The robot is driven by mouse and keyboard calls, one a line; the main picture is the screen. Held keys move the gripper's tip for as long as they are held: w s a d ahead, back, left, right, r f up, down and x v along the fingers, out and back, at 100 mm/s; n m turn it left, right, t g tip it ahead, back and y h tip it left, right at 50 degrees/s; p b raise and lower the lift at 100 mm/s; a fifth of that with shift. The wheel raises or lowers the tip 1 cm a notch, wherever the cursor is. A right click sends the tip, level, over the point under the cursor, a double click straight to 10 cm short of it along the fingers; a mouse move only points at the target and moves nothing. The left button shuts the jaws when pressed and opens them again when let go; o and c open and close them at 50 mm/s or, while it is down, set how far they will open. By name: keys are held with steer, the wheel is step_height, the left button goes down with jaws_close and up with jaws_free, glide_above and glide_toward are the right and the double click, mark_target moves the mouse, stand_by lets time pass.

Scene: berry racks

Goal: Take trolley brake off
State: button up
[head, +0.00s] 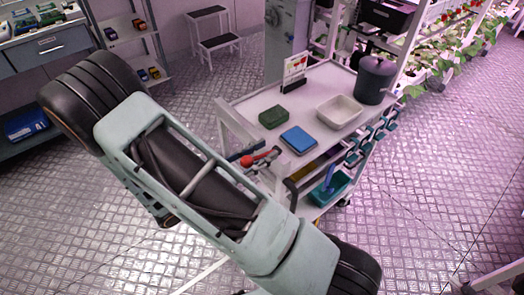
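The trolley (262,104) stands right of centre in the head view, with a pale top and lower shelves. A red lever-like part with a round end (262,158) shows at its near side, just beyond my arm. I cannot tell for sure whether it is the brake or how it is set. One dark wheel (344,202) shows low on the right; the trolley's near lower part is hidden behind my arm. My arm crosses the foreground from upper left to lower right. My gripper is not in view.
The trolley top holds a green block (273,117), a blue flat item (299,139), a white tray (340,112) and a dark pot (375,80). A teal bin (329,188) is below. A step stool (215,38) stands behind. The right floor is largely clear.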

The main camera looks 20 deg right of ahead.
steer(key=shift+c, duration=0.3)
jaws_close()
stand_by(0.5)
